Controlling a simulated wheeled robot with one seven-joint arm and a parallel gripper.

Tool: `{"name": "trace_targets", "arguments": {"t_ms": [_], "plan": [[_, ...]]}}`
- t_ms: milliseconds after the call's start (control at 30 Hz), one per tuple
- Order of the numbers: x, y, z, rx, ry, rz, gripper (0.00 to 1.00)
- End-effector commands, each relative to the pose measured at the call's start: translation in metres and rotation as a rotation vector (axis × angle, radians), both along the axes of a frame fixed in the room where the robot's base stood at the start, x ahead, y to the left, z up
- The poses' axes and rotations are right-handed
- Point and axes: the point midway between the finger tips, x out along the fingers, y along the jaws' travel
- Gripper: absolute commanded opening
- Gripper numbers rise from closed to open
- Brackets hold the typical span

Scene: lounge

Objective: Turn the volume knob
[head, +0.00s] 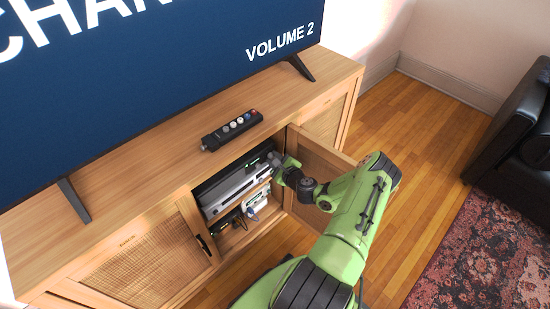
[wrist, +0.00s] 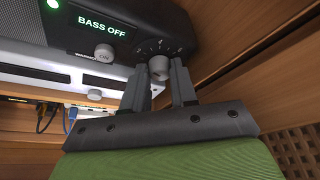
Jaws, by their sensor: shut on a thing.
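The volume knob (wrist: 159,67) is a small grey round knob on the dark front of an audio unit (wrist: 130,45), with dial marks above it in the wrist view. My gripper (wrist: 163,85) has its two dark fingers on either side of the knob, shut on it. In the head view my green arm reaches into the open cabinet, and my gripper (head: 282,168) is at the right end of the silver unit (head: 235,187). The knob is hidden there. The TV screen (head: 283,42) reads "VOLUME 2".
The open cabinet door (head: 315,175) stands close to the right of my arm. Cables hang below the unit.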

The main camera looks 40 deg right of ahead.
Motion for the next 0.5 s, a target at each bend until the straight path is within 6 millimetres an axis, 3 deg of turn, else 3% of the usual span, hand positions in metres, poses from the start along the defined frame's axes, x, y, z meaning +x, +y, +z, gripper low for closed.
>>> {"name": "trace_targets", "arguments": {"t_ms": [167, 200, 333, 500], "plan": [[-0.0002, 0.0000, -0.0010, 0.000, -0.001, -0.001, 0.00], [-0.0002, 0.0000, -0.0010, 0.000, 0.000, 0.000, 0.32], [-0.0001, 0.0000, -0.0009, -0.001, 0.000, 0.000, 0.52], [0.0000, 0.0000, -0.0008, -0.001, 0.000, 0.000, 0.53]]}}
